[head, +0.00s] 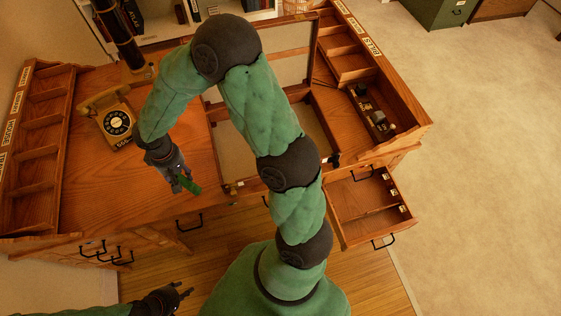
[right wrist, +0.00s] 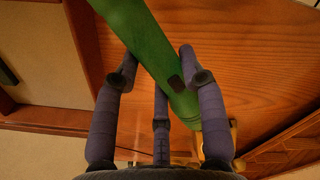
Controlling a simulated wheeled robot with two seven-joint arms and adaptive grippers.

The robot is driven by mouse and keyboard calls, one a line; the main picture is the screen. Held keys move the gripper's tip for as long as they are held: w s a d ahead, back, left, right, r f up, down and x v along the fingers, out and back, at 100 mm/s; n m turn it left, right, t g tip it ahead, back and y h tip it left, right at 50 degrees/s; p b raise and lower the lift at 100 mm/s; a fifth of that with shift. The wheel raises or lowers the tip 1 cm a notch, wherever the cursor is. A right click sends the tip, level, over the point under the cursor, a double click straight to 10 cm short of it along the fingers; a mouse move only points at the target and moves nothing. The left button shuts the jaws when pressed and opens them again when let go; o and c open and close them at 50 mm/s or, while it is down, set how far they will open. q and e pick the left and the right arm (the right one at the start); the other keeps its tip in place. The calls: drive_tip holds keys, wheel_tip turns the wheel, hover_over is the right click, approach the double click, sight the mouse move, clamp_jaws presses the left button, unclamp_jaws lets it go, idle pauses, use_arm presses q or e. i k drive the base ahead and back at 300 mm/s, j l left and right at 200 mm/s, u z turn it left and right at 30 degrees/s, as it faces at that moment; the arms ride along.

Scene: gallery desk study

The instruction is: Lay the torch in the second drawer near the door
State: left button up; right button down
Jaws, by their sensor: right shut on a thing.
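The green torch (head: 189,184) is held in my right gripper (head: 178,176), above the desk top near its front edge. In the right wrist view the torch (right wrist: 150,45) runs diagonally between the fingers, with a dark patch on its side. An open drawer (head: 352,218) sticks out at the desk's right side, with a divider, a black handle in front and small pale-marked pieces along its right wall. No other drawer there is seen open. My left gripper (head: 184,291) is low at the left, empty and apparently open, away from the desk top.
A yellow rotary telephone (head: 116,122) stands on the desk's left part, with a dark cylinder on a brass base (head: 130,50) behind it. A raised framed lid (head: 290,55) stands mid-desk, partly hidden by my right arm. Labelled compartment racks (head: 40,140) line both sides. Floor at right is clear.

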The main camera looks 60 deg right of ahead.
sight(367, 202)
drive_tip(key=k+l+z, duration=0.15)
drive_tip(key=z, duration=0.2)
drive_tip(key=k+l+z, duration=0.45)
drive_tip(key=z, duration=0.7)
drive_tip(key=k, duration=0.05)
